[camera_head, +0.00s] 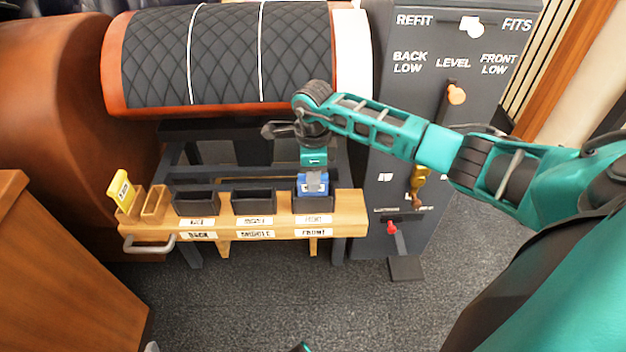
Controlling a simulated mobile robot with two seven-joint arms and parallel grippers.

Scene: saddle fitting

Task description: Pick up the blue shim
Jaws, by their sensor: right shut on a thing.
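The blue shim (302,187) is at the right-hand black bin (313,204) on the wooden shelf, above the label FRONT. My right gripper (316,183) points down from above and is shut on the blue shim. The grey fingers cover the middle of the shim. I cannot tell whether the shim's lower end is still inside the bin.
Two more black bins (254,200) stand on the wooden shelf (345,204), left of the front one. A yellow tag (121,191) stands at its left end. The quilted saddle form (225,55) is behind. A grey lever panel (385,130) stands close on the right.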

